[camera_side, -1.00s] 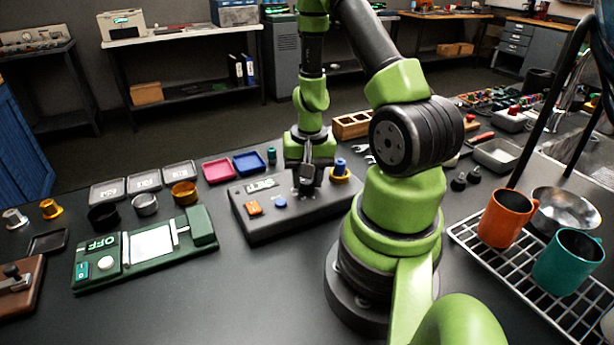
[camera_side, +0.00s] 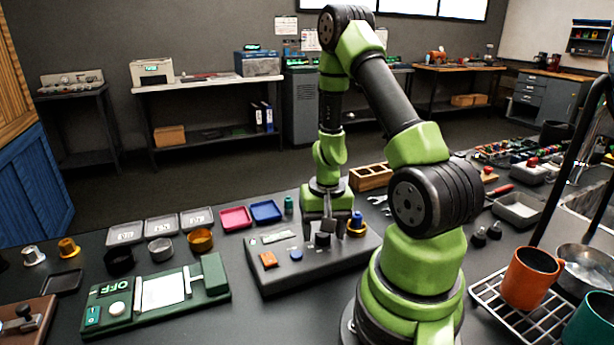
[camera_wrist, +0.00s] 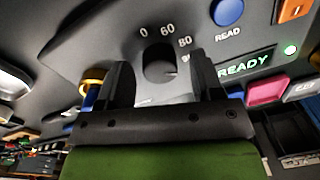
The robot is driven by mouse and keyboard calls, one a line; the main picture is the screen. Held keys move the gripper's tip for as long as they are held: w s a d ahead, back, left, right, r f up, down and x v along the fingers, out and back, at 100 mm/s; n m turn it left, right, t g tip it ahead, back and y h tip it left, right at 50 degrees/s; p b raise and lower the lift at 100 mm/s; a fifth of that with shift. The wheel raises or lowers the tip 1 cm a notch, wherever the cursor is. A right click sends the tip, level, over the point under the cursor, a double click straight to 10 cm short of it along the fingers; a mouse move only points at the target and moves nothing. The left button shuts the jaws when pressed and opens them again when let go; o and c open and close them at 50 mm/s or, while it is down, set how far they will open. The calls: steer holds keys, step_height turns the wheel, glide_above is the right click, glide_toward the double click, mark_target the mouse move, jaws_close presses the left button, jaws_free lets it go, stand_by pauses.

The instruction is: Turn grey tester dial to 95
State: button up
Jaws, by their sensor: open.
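The grey tester (camera_side: 345,257) sits on the bench, left of my arm's base. Its dark round dial (camera_side: 322,240) stands on the top; the wrist view shows the dial (camera_wrist: 158,66) with marks 0, 60, 80 and a partly hidden one starting with 9. I cannot tell exactly where the dial points. My gripper (camera_side: 324,229) is open and points down over the dial. In the wrist view its two fingers (camera_wrist: 160,60) stand on either side of the dial with gaps, apparently not touching it. The tester's display (camera_wrist: 245,63) reads READY in green.
On the tester are a blue READ button (camera_side: 296,254), an orange switch (camera_side: 268,259) and a blue piece in a yellow ring (camera_side: 356,224) close to my right finger. A green scale (camera_side: 160,293) reading OFF lies left. A rack with mugs (camera_side: 530,277) stands right.

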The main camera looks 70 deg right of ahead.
steer(key=n, duration=0.7)
steer(key=shift+n, duration=0.3)
step_height(320, 180, up, 11)
steer(key=s+a+r+t, duration=0.1)
steer(key=a+r+t, duration=0.4)
steer(key=a+r, duration=0.9)
steer(key=shift+a+r+t+y, duration=0.3)
steer(key=shift+a+t+y, duration=0.1)
steer(key=shift+a, duration=1.05)
steer(key=shift+s+a, duration=0.1)
steer(key=shift+s+a+r+t+y, duration=0.2)
steer(key=shift+s+a+r, duration=0.05)
steer(key=shift+s+a, duration=0.2)
steer(key=shift+s+a+r+t+y, duration=0.2)
steer(key=shift+s+a+r, duration=0.05)
steer(key=shift+s+a, duration=0.2)
